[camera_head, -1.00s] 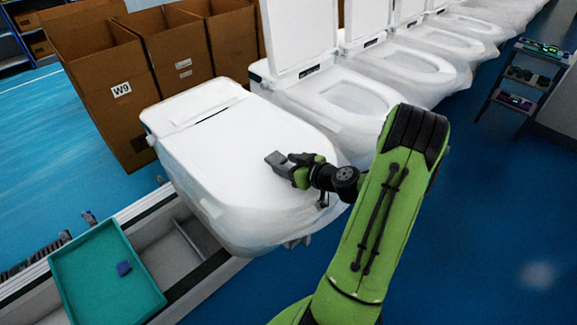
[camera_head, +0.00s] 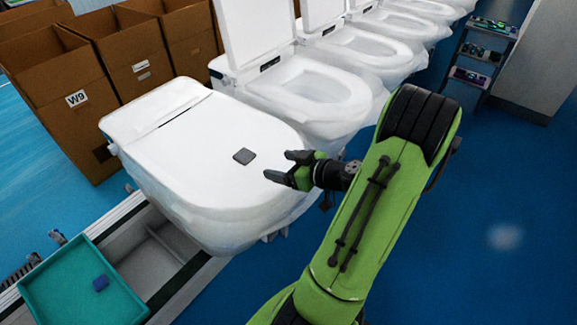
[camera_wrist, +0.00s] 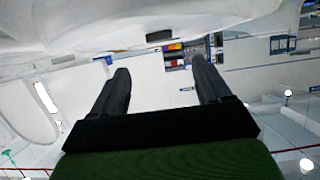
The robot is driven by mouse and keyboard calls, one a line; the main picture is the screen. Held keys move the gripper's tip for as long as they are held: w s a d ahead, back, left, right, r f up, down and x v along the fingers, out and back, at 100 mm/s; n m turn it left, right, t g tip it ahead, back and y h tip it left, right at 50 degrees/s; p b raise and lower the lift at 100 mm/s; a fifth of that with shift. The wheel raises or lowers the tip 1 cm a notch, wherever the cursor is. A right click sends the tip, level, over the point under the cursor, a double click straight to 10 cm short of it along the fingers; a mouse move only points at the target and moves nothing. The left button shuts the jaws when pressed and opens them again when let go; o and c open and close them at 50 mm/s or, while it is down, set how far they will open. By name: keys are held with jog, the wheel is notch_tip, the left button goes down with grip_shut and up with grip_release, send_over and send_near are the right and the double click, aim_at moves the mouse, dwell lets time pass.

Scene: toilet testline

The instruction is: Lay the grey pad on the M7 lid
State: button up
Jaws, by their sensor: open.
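The grey pad (camera_head: 244,156) lies flat on the closed white lid (camera_head: 218,141) of the nearest toilet, right of the lid's middle. No M7 marking is readable on this lid. My gripper (camera_head: 276,165) is open and empty just to the right of the pad, apart from it. In the wrist view my gripper (camera_wrist: 160,85) shows two dark fingers spread wide with nothing between them. A small dark strip, perhaps the pad, shows near the top of the wrist view.
Cardboard boxes (camera_head: 112,105), one marked W9, stand behind. Toilets with raised lids (camera_head: 318,90) run back to the right. A small shelf rack (camera_head: 478,62) stands far right.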

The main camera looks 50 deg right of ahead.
jog(key=shift+v, duration=0.9)
jog(key=w+a+g+y, duration=0.1)
jog(key=a, duration=0.1)
jog(key=w+a+n+g+y, duration=0.1)
jog(key=a, duration=0.2)
jog(key=w+a+r+n+g, duration=0.1)
jog(key=a, duration=0.1)
jog(key=shift+w+a+r+y, duration=0.1)
jog(key=shift+w+a+y, duration=0.05)
jog(key=shift+a+y, duration=0.25)
jog(key=s+a+r+g+h, duration=0.1)
jog(key=s+a+r+g, duration=0.15)
jog(key=a, duration=0.55)
jog(key=s+a+r+g+h, duration=0.1)
jog(key=s+a+r+g, duration=0.15)
jog(key=a, duration=0.55)
jog(key=s+a+r+m+h, duration=0.1)
jog(key=s+a+r+m, duration=0.1)
jog(key=s+r, duration=0.2)
jog(key=s, duration=0.3)
jog(key=shift+a+r, duration=0.2)
jog(key=shift+a, duration=0.1)
